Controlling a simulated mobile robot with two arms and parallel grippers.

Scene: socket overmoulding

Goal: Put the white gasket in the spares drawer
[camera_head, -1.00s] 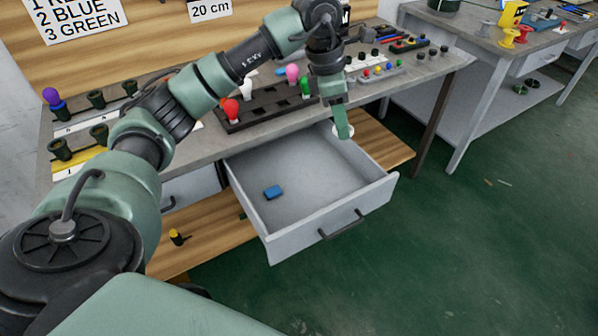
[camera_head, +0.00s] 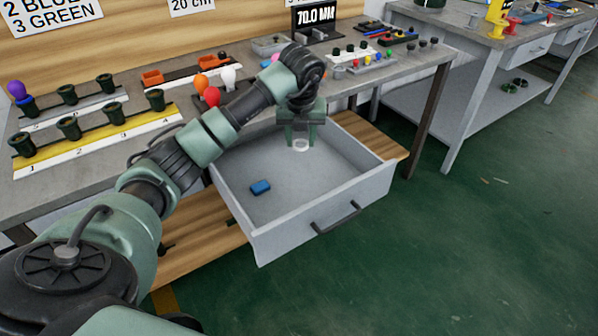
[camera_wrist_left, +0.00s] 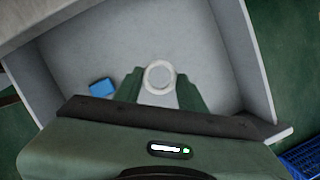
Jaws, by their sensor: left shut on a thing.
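The white gasket (camera_head: 301,145) is a small ring held at the fingertips of my left gripper (camera_head: 300,138). In the left wrist view the gasket (camera_wrist_left: 159,76) shows as a pale ring between the two green fingers of the left gripper (camera_wrist_left: 159,86). The left gripper is shut on it and points down over the open grey drawer (camera_head: 345,225). The gasket appears above the drawer floor, though its exact height is hard to tell. The drawer also fills much of the left wrist view (camera_wrist_left: 255,75). My right gripper is not in view.
A blue block (camera_head: 260,187) lies on the drawer floor, left of the gripper; the rest of the floor looks clear. The bench top (camera_head: 100,160) behind carries racks of cups and coloured bulbs. A second table (camera_head: 480,75) stands at right.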

